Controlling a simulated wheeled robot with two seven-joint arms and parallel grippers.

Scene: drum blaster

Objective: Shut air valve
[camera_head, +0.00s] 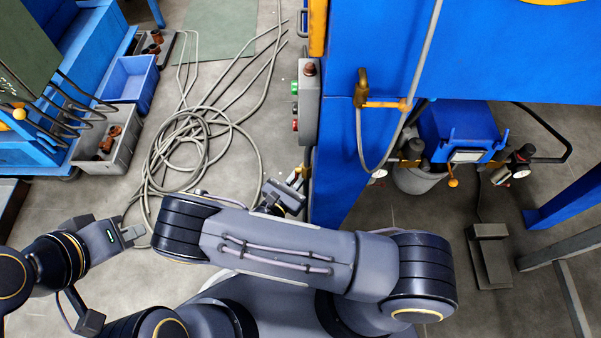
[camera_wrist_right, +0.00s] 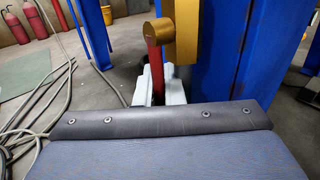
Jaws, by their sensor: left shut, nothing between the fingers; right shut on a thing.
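In the right wrist view, the air valve shows as a brass-yellow body (camera_wrist_right: 184,32) beside a blue post. Its red lever (camera_wrist_right: 154,68) hangs down from the valve, roughly upright. My right gripper (camera_wrist_right: 157,86) is shut on the lower part of this lever, with a pale finger on each side. The lever's lower end is hidden behind my wrist. In the head view my right gripper (camera_head: 290,190) is at the left side of the blue machine, and the valve cannot be made out clearly there. My left gripper (camera_head: 137,234) is shut and empty over the floor at the lower left.
The blue machine (camera_head: 345,170) stands close to my right gripper, with a button box (camera_head: 307,100) above. A coiled hose (camera_head: 205,140) lies on the floor. A grey crate (camera_head: 122,150) and a blue crate (camera_head: 130,80) stand at the left.

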